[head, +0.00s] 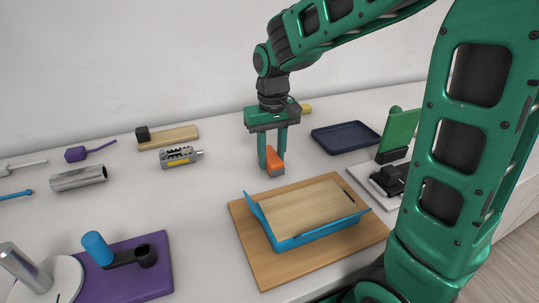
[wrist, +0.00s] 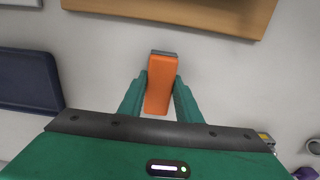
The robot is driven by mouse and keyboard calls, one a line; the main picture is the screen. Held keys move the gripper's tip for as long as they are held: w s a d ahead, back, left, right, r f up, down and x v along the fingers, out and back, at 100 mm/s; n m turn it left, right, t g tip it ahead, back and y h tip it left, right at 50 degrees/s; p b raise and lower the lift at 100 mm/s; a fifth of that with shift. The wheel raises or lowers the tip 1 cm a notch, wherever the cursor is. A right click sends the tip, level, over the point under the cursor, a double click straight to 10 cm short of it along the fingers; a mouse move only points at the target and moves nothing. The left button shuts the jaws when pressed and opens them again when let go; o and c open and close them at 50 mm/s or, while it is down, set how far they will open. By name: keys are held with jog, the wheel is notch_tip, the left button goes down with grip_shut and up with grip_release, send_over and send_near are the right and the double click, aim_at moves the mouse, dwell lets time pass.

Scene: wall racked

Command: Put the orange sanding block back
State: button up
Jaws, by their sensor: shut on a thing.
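The orange sanding block (head: 274,160) is held between the fingers of my gripper (head: 273,155), behind the wooden board in the head view. In the wrist view the orange block (wrist: 161,82) stands out between the two green fingertips of my gripper (wrist: 160,95), with a grey strip at its far end. My gripper points down and is shut on the block. I cannot tell whether the block touches the table.
A blue tray with a wooden panel (head: 305,208) lies on a wooden board (head: 262,270) in front of my gripper. A dark blue tray (head: 345,137) is to the right. A yellow-marked grey tool (head: 180,157) and a metal tube (head: 78,178) lie left. A purple base (head: 150,285) is front left.

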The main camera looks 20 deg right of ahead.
aim_at(272, 156)
jog(key=shift+f, duration=0.55)
jog(key=o, duration=1.2)
notch_tip(272, 156, up, 11)
jog(key=shift+f, duration=0.1)
